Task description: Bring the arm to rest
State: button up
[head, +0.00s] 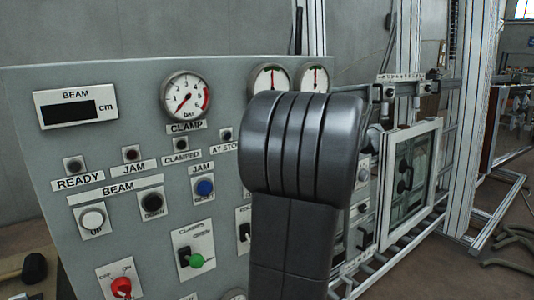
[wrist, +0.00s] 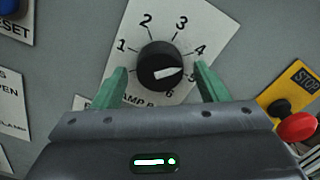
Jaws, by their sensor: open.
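My gripper (wrist: 163,84) shows in the wrist view with its two green fingers apart. A black rotary knob (wrist: 159,66) lies between and just beyond the fingertips, on a white dial plate numbered from 1 to 6. Its white pointer aims right, near 5. I cannot tell whether either finger touches the knob; a gap shows on both sides. Nothing is held. In the head view my dark grey arm link stands before the panel, and the gripper is hidden behind it.
The grey control panel (head: 130,222) carries gauges and buttons. A red stop button (wrist: 297,126) sits right of the gripper in the wrist view. A blue button (head: 204,187) and a green knob (head: 196,261) show left of my arm. A metal frame (head: 412,180) stands at the right.

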jog(key=m+p, duration=0.5)
jog(key=p, duration=0.3)
jog(key=shift+r, duration=0.1)
jog(key=shift+m+p, duration=0.3)
dwell(0.3)
